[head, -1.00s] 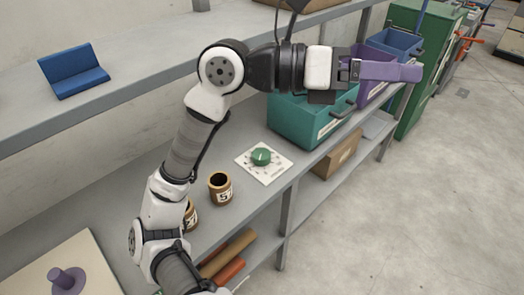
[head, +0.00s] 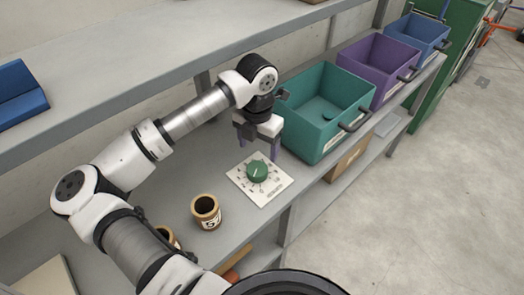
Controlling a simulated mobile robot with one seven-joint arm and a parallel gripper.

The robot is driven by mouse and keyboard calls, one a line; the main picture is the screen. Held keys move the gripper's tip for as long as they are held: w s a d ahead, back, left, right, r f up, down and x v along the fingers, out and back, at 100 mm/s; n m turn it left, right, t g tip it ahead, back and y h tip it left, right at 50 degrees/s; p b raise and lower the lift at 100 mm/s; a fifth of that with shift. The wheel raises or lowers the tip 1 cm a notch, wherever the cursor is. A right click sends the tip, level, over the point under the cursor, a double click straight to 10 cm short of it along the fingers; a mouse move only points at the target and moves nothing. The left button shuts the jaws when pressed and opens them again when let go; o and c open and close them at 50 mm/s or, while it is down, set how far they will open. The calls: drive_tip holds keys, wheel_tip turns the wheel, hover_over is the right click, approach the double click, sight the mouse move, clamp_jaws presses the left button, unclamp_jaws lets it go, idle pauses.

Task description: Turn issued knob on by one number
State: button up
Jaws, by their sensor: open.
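The green round knob (head: 257,172) sits in the middle of a white square dial plate (head: 273,188) with marks and numbers around it. A pale pointer line shows on the knob's top; the number it points at is too small to read. The plate lies on the grey shelf in the head view. My gripper (head: 258,151) hangs just above and behind the knob, pointing down, with purple fingers apart. It appears clear of the knob, and nothing shows between the fingers. The left finger is partly hidden by the gripper body.
A teal bin (head: 316,140) stands close right of my gripper, with a purple bin (head: 379,62) and a blue bin (head: 416,38) beyond. A brown cup (head: 206,211) marked 5 stands left of the plate. An upper shelf (head: 130,72) runs behind my arm.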

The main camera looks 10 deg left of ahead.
sight(258, 167)
drive_tip(key=shift+s+f+p, duration=0.15)
drive_tip(key=shift+f+p, duration=1)
drive_tip(key=shift+f, duration=2.45)
drive_tip(key=shift+c, duration=0.3)
drive_tip(key=c, duration=0.9)
drive_tip(key=shift+f+b, duration=0.15)
drive_tip(key=shift+b, duration=0.45)
